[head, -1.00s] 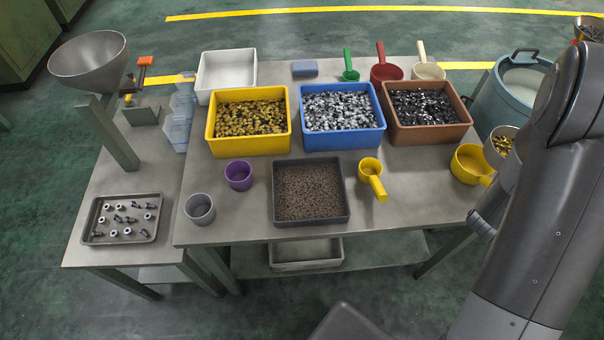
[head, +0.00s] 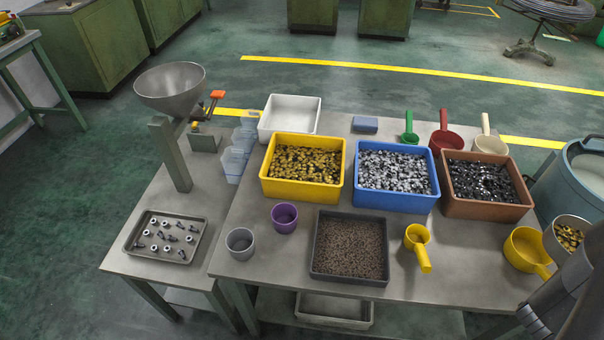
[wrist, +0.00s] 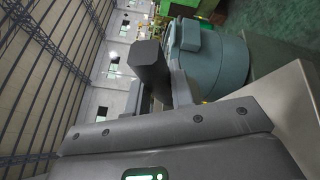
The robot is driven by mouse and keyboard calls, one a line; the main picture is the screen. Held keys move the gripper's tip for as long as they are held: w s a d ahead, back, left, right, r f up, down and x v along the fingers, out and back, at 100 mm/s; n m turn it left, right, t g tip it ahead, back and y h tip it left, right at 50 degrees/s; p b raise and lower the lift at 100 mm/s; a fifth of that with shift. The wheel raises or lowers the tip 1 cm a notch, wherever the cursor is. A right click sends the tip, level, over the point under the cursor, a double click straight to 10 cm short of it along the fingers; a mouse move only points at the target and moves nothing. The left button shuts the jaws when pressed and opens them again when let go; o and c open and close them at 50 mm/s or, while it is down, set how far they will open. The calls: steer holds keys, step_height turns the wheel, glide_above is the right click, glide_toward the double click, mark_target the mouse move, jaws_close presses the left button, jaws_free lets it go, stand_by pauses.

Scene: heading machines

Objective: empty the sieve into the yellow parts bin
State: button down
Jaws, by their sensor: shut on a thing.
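The sieve (head: 568,238) is a round, pale metal bowl at the right edge of the head view, with brass-coloured parts inside. It is beside and above the table's right end, and my arm hides its lower side. The yellow parts bin (head: 266,188) stands at the table's middle left, holding brass-coloured parts, well to the left of the sieve. My gripper (wrist: 152,68) shows in the wrist view as a dark finger beyond the grey housing.
A blue bin (head: 398,201) and a brown bin (head: 487,208) stand right of the yellow one. A dark tray (head: 347,276), yellow scoop (head: 417,240) and yellow pot (head: 524,250) lie nearer. A metal hopper (head: 170,92) stands left. Bare tabletop shows between the trays.

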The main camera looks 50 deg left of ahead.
stand_by(0.3)
steer(key=s+a+r+n+y, duration=0.1)
steer(key=a+r, duration=0.1)
steer(key=a, duration=1.3)
steer(key=s+a+r+n+y, duration=0.1)
steer(key=a+r+y, duration=0.1)
steer(key=a, duration=1.3)
steer(key=s+a+n+t+y, duration=0.1)
steer(key=s+a+n+y, duration=0.1)
steer(key=s+a, duration=2.2)
steer(key=s+a+r+n+t+y, duration=0.1)
steer(key=a+n+y, duration=0.3)
steer(key=a+n, duration=0.3)
steer(key=s+a+r+n+t+y, duration=0.1)
steer(key=a+n, duration=0.6)
steer(key=n, duration=0.7)
steer(key=shift+s+a+r+t+y, duration=0.2)
steer(key=shift+s+r+t+y, duration=0.2)
steer(key=shift+s+r+y, duration=0.7)
steer(key=shift+w+f+y, duration=0.3)
